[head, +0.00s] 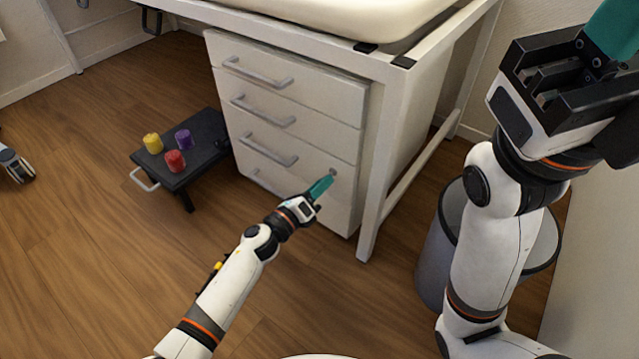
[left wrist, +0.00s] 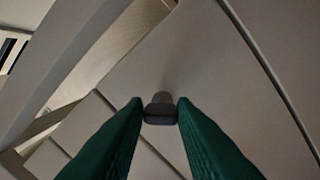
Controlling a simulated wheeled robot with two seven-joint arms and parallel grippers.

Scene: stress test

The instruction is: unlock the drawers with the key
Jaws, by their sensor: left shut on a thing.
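The white drawer cabinet (head: 290,100) stands under the table, with its drawers shut. A small round grey lock (head: 333,172) sits on the right side of a lower drawer front. My left gripper (head: 326,184) is right at this lock, its teal fingers pointing at it. In the left wrist view the green fingers are shut on a dark grey key (left wrist: 160,114), its head between the fingertips. The key lines up with a round grey piece on the drawer front; how deep it sits is hidden. My right gripper (head: 612,45) is raised at the upper right, partly cut off.
A black low stool (head: 190,172) with yellow, red and purple pieces stands left of the cabinet. A white table leg (head: 378,175) is close right of the lock. A grey bin (head: 433,265) stands behind my right arm.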

